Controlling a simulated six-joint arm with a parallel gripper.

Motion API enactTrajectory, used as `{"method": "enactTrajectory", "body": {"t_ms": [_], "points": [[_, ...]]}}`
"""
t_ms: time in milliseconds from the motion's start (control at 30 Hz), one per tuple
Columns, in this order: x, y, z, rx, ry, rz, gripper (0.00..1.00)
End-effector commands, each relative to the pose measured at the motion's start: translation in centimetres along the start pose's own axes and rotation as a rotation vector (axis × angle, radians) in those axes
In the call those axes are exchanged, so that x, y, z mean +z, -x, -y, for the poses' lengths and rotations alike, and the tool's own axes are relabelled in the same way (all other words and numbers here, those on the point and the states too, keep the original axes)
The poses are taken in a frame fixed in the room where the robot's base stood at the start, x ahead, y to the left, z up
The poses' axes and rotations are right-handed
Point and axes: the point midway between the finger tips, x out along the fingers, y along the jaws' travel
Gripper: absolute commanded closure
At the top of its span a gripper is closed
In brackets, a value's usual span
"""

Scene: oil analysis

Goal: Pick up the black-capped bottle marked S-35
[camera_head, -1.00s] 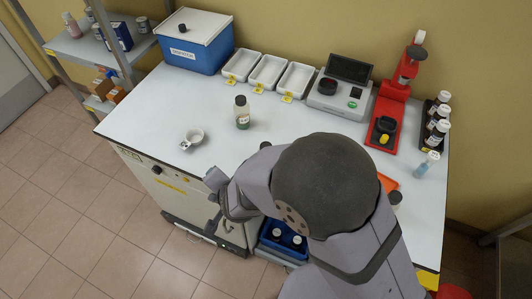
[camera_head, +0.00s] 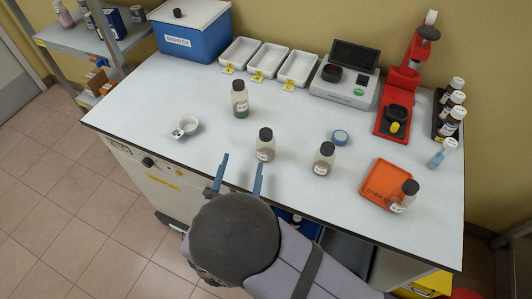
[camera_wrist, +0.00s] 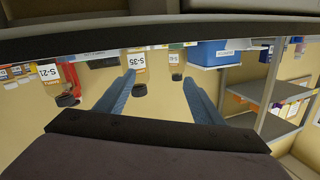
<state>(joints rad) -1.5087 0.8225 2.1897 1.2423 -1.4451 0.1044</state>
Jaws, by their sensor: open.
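The bottle whose label appears to read S-35 (camera_wrist: 139,76) has a black cap and stands upright. In the head view this bottle (camera_head: 265,145) stands on the bench near its front, with little dark content. My gripper (camera_head: 241,167) is open and empty at the front edge, its blue fingers pointing toward the bench. The bottle is beyond the fingertips, nearer the right finger in the head view. In the upside-down wrist view it shows between the fingers, close to the left one. A black-capped bottle marked S-21 (camera_wrist: 49,74) is on the left there.
Other black-capped bottles stand farther back (camera_head: 239,99), to the right (camera_head: 324,160) and on an orange tray (camera_head: 378,181). White trays (camera_head: 268,59), a scale (camera_head: 344,85) and a red press (camera_head: 400,95) line the back.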

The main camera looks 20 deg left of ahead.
Motion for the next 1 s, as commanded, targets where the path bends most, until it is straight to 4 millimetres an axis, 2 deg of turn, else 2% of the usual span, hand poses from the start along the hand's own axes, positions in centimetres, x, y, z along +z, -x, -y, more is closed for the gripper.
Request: {"method": "enactTrajectory", "body": {"t_ms": [33, 100, 233, 467, 1000], "points": [[0.3, -0.8, -1.5, 0.029, 0.051, -0.028, 0.38], [-0.4, -1.5, -2.8, 0.061, 0.119, -0.059, 0.38], [-1.3, -2.1, -4.2, 0.098, 0.2, -0.089, 0.38], [-1.8, -2.6, -4.6, 0.11, 0.225, -0.097, 0.38], [-2.3, -5.7, -4.6, 0.11, 0.222, -0.097, 0.38]]}}
